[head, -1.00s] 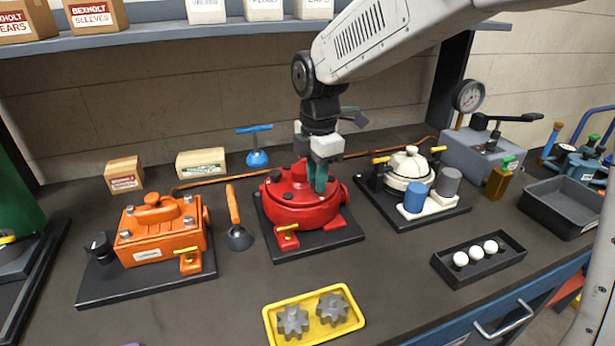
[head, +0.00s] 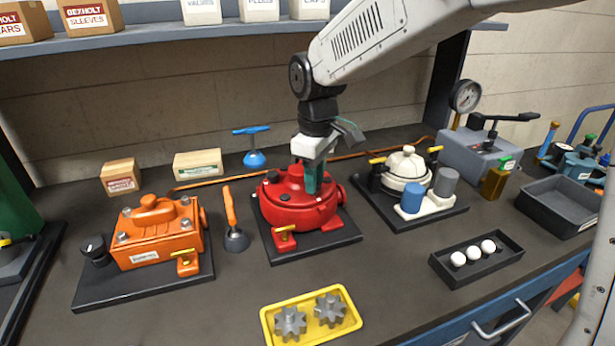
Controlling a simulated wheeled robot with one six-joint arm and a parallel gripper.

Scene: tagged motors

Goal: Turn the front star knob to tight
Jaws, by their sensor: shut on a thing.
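The red motor (head: 290,213) sits on a black base plate in the middle of the bench. Small dark knobs show on its top, one at the back left (head: 273,176) and one nearer the front (head: 285,197). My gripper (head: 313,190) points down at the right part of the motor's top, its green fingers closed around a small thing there. The fingers hide that thing; by its place it is a star knob on the motor.
An orange motor (head: 158,236) stands left, a cream motor (head: 407,168) right. A yellow tray (head: 350,318) with gears and a black tray (head: 447,268) with white balls are in front. Bench between them is clear.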

